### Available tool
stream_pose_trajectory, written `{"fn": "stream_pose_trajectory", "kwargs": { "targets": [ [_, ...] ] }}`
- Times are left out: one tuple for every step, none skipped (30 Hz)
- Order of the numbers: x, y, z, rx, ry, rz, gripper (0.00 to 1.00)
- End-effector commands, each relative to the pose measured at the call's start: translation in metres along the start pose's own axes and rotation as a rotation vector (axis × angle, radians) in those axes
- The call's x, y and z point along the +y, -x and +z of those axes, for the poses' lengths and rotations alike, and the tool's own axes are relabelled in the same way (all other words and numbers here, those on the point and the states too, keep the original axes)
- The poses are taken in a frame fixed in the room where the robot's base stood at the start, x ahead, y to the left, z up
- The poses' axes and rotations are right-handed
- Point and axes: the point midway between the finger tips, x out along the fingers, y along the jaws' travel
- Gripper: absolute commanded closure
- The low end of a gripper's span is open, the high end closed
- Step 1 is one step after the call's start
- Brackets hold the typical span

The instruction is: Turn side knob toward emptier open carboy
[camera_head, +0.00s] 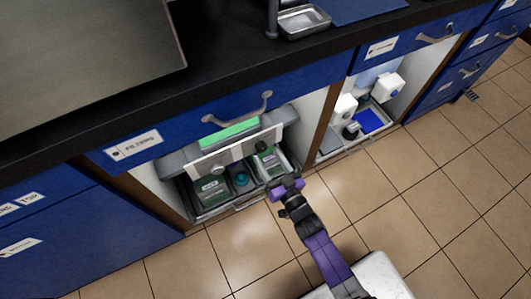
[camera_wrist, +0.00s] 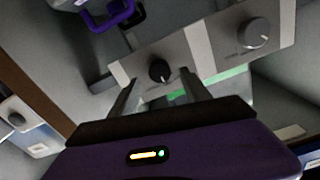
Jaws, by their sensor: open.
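A unit with a pale front panel (camera_head: 238,152) sits in the open cabinet bay. The panel carries a large grey knob (camera_head: 218,169) and a small black knob (camera_head: 262,147). In the wrist view, the black knob (camera_wrist: 159,71) shows between my open fingers and the grey knob (camera_wrist: 254,33) lies to the right. My gripper (camera_head: 285,183) is at the bay's front, and its fingers (camera_wrist: 159,84) look empty. Contact with the black knob cannot be told. Carboys stand below the panel, one left (camera_head: 213,190) and one right (camera_head: 270,163); their liquid levels are unclear.
A purple handle (camera_wrist: 108,16) shows at the wrist view's top. A teal-topped item (camera_head: 241,179) stands between the carboys. A second bay (camera_head: 345,153) at right holds white units and a blue tray (camera_head: 369,121). The tiled floor (camera_head: 440,190) is largely clear.

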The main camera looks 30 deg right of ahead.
Motion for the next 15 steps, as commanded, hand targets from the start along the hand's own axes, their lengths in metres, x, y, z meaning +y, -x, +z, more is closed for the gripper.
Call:
{"fn": "stream_pose_trajectory", "kwargs": {
  "targets": [
    [0.002,-0.008,0.001,0.003,0.001,0.001,0.44],
    [0.001,-0.012,0.002,0.002,0.002,0.0,0.44],
    [0.001,-0.016,0.002,0.001,0.002,0.001,0.44],
    [0.001,-0.018,0.002,0.001,0.001,0.0,0.44],
    [0.001,-0.021,0.001,0.002,0.001,0.0,0.44],
    [0.001,-0.024,0.001,0.002,0.001,0.0,0.44],
    [0.001,-0.025,0.001,0.002,0.0,0.001,0.44],
    [0.001,-0.026,0.0,0.001,0.0,0.001,0.44],
    [0.001,-0.027,0.0,0.0,0.0,0.001,0.44],
    [0.001,-0.028,0.0,0.0,0.0,0.001,0.44],
    [0.001,-0.028,0.0,-0.001,0.0,0.001,0.44],
    [0.0,-0.028,0.0,-0.001,0.0,0.001,0.44],
    [0.0,-0.028,0.0,-0.001,0.0,0.001,0.44],
    [0.0,-0.028,0.0,-0.001,0.0,0.001,0.44],
    [0.0,-0.028,0.0,-0.001,0.0,0.001,0.44]
  ]
}}
